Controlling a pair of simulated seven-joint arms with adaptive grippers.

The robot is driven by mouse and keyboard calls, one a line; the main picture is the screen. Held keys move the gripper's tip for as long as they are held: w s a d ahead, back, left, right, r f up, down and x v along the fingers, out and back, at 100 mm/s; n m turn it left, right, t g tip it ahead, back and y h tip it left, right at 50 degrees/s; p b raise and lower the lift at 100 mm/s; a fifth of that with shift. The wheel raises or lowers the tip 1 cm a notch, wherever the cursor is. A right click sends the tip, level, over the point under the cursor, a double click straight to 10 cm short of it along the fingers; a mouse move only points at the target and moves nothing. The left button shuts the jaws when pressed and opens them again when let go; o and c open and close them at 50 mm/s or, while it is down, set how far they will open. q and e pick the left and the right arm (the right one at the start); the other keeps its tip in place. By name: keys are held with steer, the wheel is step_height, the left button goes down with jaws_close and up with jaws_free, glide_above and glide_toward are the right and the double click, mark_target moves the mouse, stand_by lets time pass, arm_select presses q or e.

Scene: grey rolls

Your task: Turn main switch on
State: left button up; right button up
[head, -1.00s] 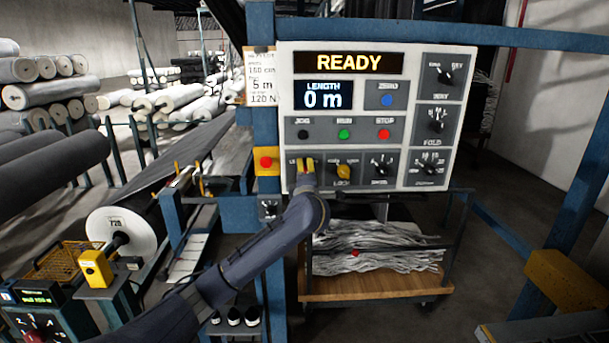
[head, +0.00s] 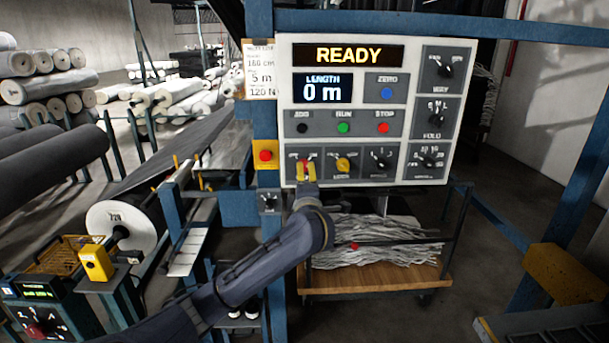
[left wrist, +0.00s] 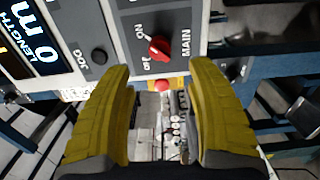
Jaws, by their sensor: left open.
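The main switch is a red knob on a dark plate marked MAIN, ON and OFF; in the left wrist view the knob (left wrist: 160,48) lies just past the fingertips, between their lines. Which mark it points to is hard to tell. In the head view the red knob (head: 307,170) shows at the panel's lower left, partly covered by my left gripper (head: 306,178). The left gripper (left wrist: 162,75) has its yellow fingers apart with nothing between them. Contact with the knob does not show. The right gripper is not in view.
The white control panel (head: 413,90) shows READY and 0 m. A yellow LOCK knob (head: 343,164) sits right beside the main switch. A red button on a yellow box (head: 265,156) is to the left. A cart (head: 380,277) of grey material stands below.

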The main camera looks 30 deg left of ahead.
arm_select(q)
steer(key=shift+v, duration=1.4)
